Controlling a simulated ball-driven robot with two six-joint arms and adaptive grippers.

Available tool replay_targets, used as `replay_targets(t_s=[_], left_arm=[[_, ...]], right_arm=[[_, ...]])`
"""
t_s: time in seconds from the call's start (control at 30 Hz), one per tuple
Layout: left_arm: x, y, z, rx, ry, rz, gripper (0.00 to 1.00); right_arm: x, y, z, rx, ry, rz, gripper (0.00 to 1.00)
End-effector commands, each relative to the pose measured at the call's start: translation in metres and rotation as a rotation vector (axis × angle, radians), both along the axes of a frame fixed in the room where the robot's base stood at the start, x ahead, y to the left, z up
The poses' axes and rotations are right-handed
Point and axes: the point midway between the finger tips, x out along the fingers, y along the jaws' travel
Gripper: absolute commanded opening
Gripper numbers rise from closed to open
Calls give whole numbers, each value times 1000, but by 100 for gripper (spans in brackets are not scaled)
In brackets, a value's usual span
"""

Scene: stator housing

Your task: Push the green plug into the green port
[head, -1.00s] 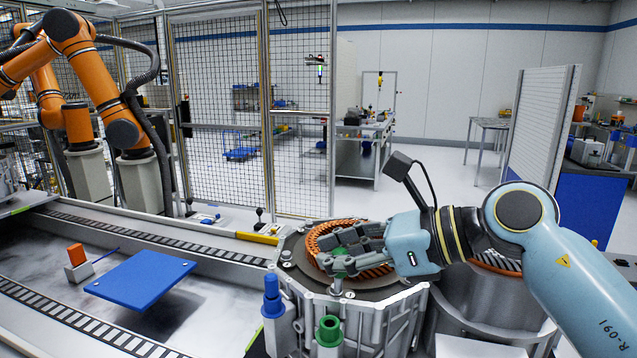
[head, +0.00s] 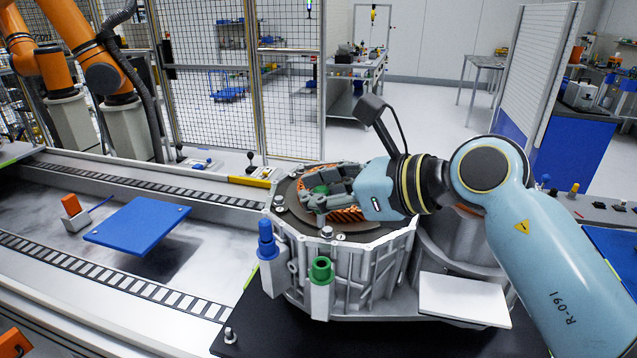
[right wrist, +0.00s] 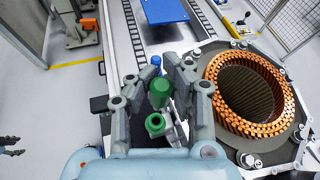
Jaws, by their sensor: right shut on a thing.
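My right gripper (head: 314,197) is shut on the green plug (head: 320,190), mostly hidden by the fingers in the head view. In the right wrist view the plug (right wrist: 160,88) shows between the two fingers. The green port (head: 321,269) is an upright green collar with a dark open hole on the front of the stator housing (head: 372,262). The plug is apart from the port, held above the housing in the head view. In the right wrist view the port (right wrist: 155,124) shows just below the plug. A dark grey jaw-like part, perhaps my left gripper (right wrist: 12,146), shows at the left edge.
A blue plug (head: 266,238) stands in a blue port left of the green one. Copper windings (right wrist: 262,90) ring the housing's bore. A blue plate (head: 140,226) and an orange-and-grey block (head: 72,208) are on the conveyor. A white plate (head: 463,300) lies right of the housing.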

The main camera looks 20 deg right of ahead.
Motion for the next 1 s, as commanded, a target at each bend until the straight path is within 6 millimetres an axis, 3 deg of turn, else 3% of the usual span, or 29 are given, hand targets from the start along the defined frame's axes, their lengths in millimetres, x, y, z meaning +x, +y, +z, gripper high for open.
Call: replay_targets(t_s=[0.03,0.77,1.0], left_arm=[[-1,0,-7,0,1,0,50],[-4,1,-45,1,7,1,50],[-4,1,-42,1,7,0,50]], right_arm=[[0,0,-10,-2,3,1,0],[0,0,-61,-1,4,3,0],[0,0,-58,-1,2,3,0]])
